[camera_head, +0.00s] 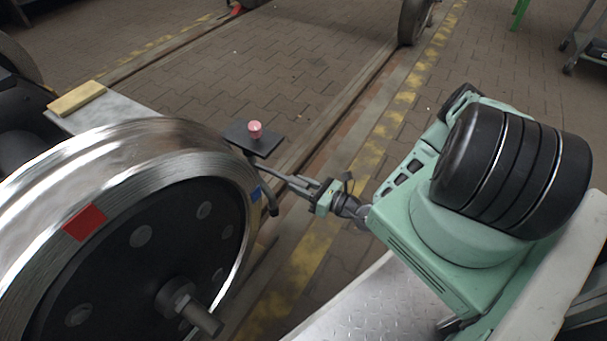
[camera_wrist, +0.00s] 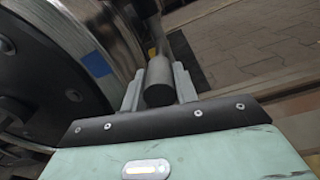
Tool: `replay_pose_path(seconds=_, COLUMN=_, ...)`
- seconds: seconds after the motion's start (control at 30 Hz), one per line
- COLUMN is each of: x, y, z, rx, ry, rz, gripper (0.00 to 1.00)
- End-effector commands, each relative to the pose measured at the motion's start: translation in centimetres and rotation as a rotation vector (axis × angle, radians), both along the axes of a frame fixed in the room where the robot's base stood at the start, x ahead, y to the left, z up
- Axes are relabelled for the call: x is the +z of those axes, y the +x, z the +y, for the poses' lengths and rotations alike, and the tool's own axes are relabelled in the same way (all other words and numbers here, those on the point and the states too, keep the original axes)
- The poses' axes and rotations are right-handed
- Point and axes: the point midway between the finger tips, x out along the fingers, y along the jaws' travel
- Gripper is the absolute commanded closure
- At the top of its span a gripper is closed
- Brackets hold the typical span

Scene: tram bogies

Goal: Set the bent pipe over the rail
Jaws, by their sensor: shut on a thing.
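The bent pipe (camera_wrist: 159,82) shows in the wrist view as a dark grey cylinder with its round end facing me, between the two fingers of my gripper (camera_wrist: 160,92). In the head view my gripper (camera_head: 302,184) is shut on it, just right of the large wheel. A thin grey length of the pipe (camera_head: 276,171) runs up-left from the fingers towards the wheel's rim. The rail (camera_head: 345,98) runs along the floor from the upper right to behind the wheel. The pipe is held above the floor near it.
The steel wheel (camera_head: 185,150), with red and blue marks, fills the left. A dark plate with a pink knob (camera_head: 255,129) is behind the pipe. A wooden block (camera_head: 77,98) lies on a grey surface. Paved floor (camera_head: 270,65) lies open beyond; a yellow line follows the rail.

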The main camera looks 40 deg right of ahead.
Motion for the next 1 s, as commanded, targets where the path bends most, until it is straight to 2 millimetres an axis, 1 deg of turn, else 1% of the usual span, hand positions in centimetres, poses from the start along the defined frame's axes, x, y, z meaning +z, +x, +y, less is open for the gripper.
replay_pose_path(seconds=0.2, x=-0.09, y=-0.35, z=0.54, rx=-0.024, ry=0.0, rz=0.004, gripper=1.0)
replay_pose_path(seconds=0.57, x=-0.21, y=-0.37, z=0.54, rx=-0.027, ry=-0.001, rz=0.004, gripper=1.0)
replay_pose_path(seconds=0.6, x=-0.22, y=-0.37, z=0.53, rx=-0.027, ry=-0.001, rz=0.004, gripper=0.68)
replay_pose_path(seconds=0.67, x=-0.21, y=-0.36, z=0.52, rx=-0.027, ry=-0.001, rz=0.004, gripper=0.52)
replay_pose_path(seconds=0.7, x=-0.19, y=-0.34, z=0.52, rx=-0.027, ry=0.0, rz=0.003, gripper=0.5)
replay_pose_path(seconds=1.0, x=-0.09, y=-0.25, z=0.48, rx=-0.028, ry=0.0, rz=0.0, gripper=0.5)
